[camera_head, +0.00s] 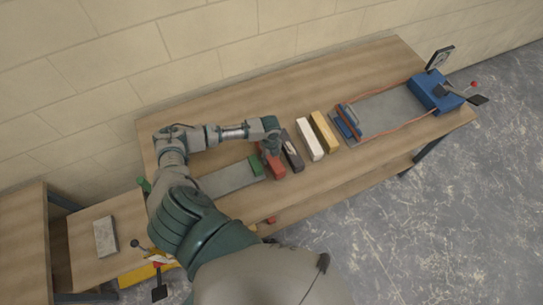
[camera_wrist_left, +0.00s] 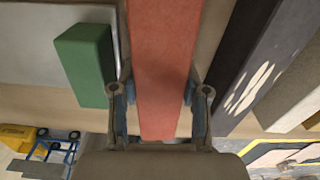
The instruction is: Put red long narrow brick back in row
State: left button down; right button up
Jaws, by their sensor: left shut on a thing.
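The red long narrow brick (camera_head: 276,168) is between the green brick (camera_head: 257,165) and the dark brick (camera_head: 292,153) on the table. My left gripper (camera_head: 271,149) is over the brick and shut on it. In the left wrist view the red brick (camera_wrist_left: 163,60) runs between the two fingers, with the green brick (camera_wrist_left: 84,62) to its left and the dark brick (camera_wrist_left: 250,62) to its right, both apart from it. The gripper hides part of the brick in the head view. I cannot tell whether its underside touches the table. My right gripper is not in view.
A white brick (camera_head: 310,139) and a yellow brick (camera_head: 324,132) stand to the right of the dark one. A grey slab (camera_head: 230,179) lies left. A grey board (camera_head: 385,110) with blue fittings is on the right. The table's back strip (camera_head: 230,108) is clear.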

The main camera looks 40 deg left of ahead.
pick_arm(q)
jog(key=shift+a+f, duration=0.1)
jog(key=shift+a, duration=0.1)
jog(key=shift+d+f, duration=0.3)
jog(key=shift+c, duration=2.4)
grip_release()
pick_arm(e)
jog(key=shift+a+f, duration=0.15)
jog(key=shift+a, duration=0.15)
pick_arm(q)
jog(key=shift+f, duration=0.1)
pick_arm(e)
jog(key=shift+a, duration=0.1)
pick_arm(q)
notch_tip(320, 180, up, 12)
jog(key=shift+r, duration=0.1)
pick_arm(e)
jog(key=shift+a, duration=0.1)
